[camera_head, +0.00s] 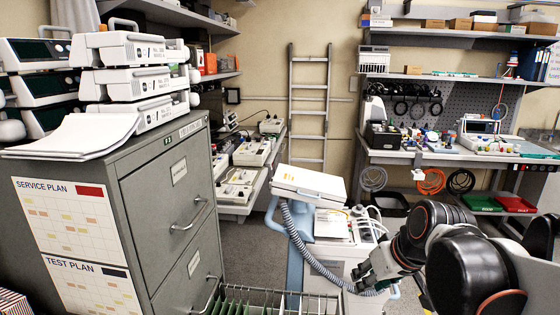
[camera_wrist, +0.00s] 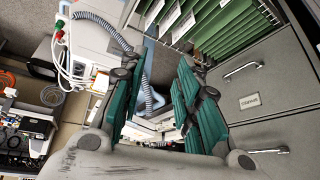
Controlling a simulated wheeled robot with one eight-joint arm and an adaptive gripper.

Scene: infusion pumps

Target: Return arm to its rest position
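My gripper (camera_wrist: 158,72) shows large in the wrist view. Its two green-padded fingers stand apart with nothing held between them. In the head view my arm reaches in from the right, bent, and my gripper (camera_head: 368,272) is low in front of the white medical cart (camera_head: 330,250). It is to the right of an open file drawer (camera_head: 262,292) with green hanging folders. The drawer (camera_wrist: 205,22) also shows beyond the fingers in the wrist view. Whether the gripper touches the cart or its hose cannot be told.
A grey filing cabinet (camera_head: 155,185) stands close at left, with papers (camera_head: 75,135) and stacked infusion pumps (camera_head: 130,80) on and behind it. A workbench (camera_head: 460,158) with instruments is at back right. A ladder (camera_head: 308,105) leans on the back wall. Grey floor shows between cabinet and cart.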

